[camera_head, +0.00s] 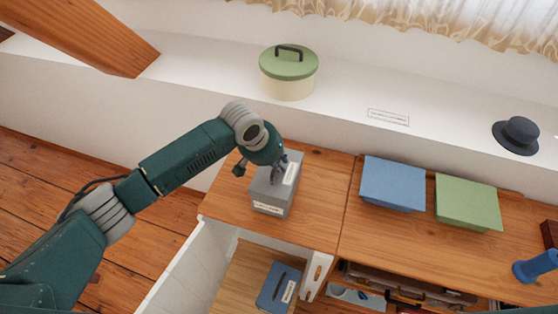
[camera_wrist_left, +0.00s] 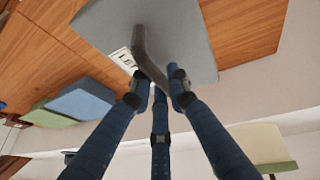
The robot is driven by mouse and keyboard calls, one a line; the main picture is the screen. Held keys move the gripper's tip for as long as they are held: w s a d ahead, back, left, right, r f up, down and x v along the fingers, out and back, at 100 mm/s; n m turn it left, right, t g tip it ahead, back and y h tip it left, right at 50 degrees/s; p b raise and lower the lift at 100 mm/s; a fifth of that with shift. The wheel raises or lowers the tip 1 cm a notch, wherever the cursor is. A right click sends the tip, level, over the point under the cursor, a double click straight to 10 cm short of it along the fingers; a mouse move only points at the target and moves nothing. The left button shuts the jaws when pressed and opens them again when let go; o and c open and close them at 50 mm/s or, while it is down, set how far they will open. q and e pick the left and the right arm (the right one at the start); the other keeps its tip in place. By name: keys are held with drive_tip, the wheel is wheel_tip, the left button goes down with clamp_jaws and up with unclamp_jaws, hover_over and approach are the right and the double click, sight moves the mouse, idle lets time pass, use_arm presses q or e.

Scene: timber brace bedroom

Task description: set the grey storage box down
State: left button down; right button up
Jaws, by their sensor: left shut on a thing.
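In the left wrist view the fingers (camera_wrist_left: 162,88) close around the grey handle (camera_wrist_left: 146,58) of the box lid (camera_wrist_left: 185,30).
A blue box (camera_head: 393,184) and a green box (camera_head: 467,203) stand to the right on the cabinet. An open drawer (camera_head: 236,264) below holds a blue item (camera_head: 279,287). A round green-lidded box (camera_head: 288,75) and dark hat (camera_head: 517,134) sit on the white ledge behind.

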use_arm(q)
drive_tip(key=shift+d, duration=0.1)
drive_tip(key=c, duration=1.7)
unclamp_jaws()
drive_tip(key=shift+o, duration=0.2)
drive_tip(key=b+v, duration=0.2)
drive_tip(key=v, duration=1)
